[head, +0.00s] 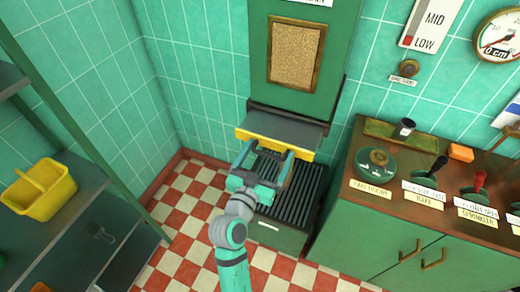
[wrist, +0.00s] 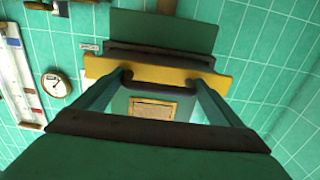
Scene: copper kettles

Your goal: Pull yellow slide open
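The yellow slide (head: 275,142) is a wide flat bar along the front edge of a grey shelf-like housing on the back wall. In the wrist view the yellow slide (wrist: 165,74) crosses just beyond the fingertips. My gripper (head: 270,152) is in front of it, its two fingers spread wide and pointing at the bar. In the wrist view my gripper (wrist: 161,80) shows a broad gap between the fingers, with nothing clearly held. I cannot tell whether the fingertips touch the slide.
A dark slatted grate (head: 300,195) lies below the slide. A green counter (head: 390,215) with knobs and levers stands at right. A shelf (head: 100,200) with a yellow basket (head: 40,190) stands at left. Checkered floor (head: 180,215) is open between them.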

